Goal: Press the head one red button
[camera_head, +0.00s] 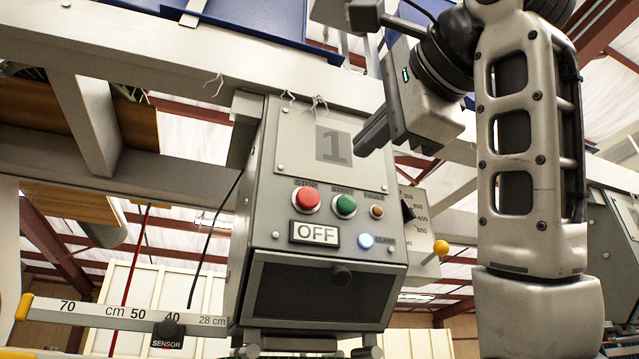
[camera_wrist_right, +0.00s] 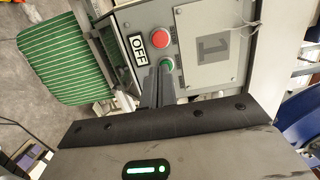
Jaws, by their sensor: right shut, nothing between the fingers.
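The head one box (camera_head: 334,148) is a grey control box marked with a large 1. Its red button (camera_head: 307,200), under a STOP label, sits left of a green button (camera_head: 345,206). The sign below (camera_head: 315,233) reads OFF. My right gripper (camera_head: 362,143) is shut and empty, up and right of the buttons, apart from them in the head view. In the right wrist view, the red button (camera_wrist_right: 160,38) lies just beyond the fingertips (camera_wrist_right: 160,72), which overlap the lower edge of the green button (camera_wrist_right: 167,63). My left gripper is not in view.
A yellow-knobbed lever (camera_head: 441,247) stands at the box's right. A centimetre scale with a sensor (camera_head: 168,334) extends left. A beam (camera_head: 190,65) runs above the box.

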